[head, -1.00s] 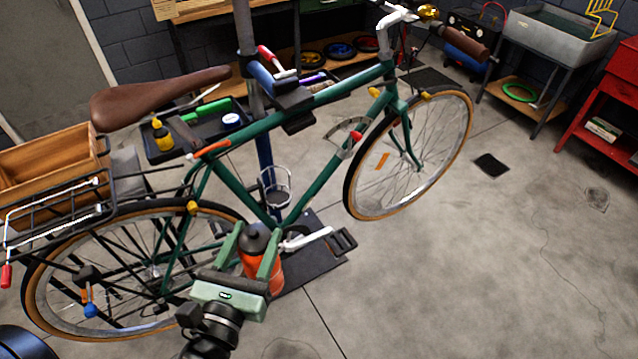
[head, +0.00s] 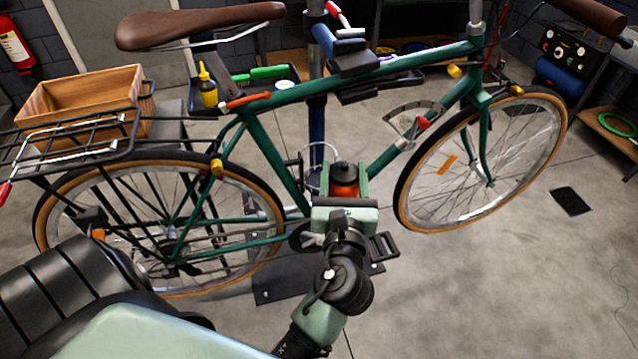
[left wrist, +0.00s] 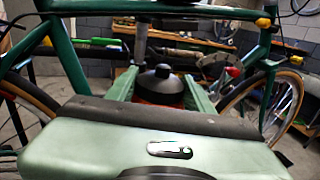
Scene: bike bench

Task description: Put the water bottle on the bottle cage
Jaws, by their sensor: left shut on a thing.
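The orange water bottle (head: 344,188) with a black cap is upright between the fingers of my left gripper (head: 346,178), which is shut on it. In the left wrist view the bottle's cap and shoulder (left wrist: 162,86) show between the green fingers; its lower part is hidden by the gripper. The silver wire bottle cage (head: 313,179) is in the frame of the green bike (head: 275,162). Only a little of it shows, just left of the bottle and mostly hidden behind it. I cannot tell whether the two touch. My right gripper is not in view.
The bike's seat tube and down tube close in on both sides of the bottle. A tool tray with a yellow bottle (head: 207,87) stands behind.

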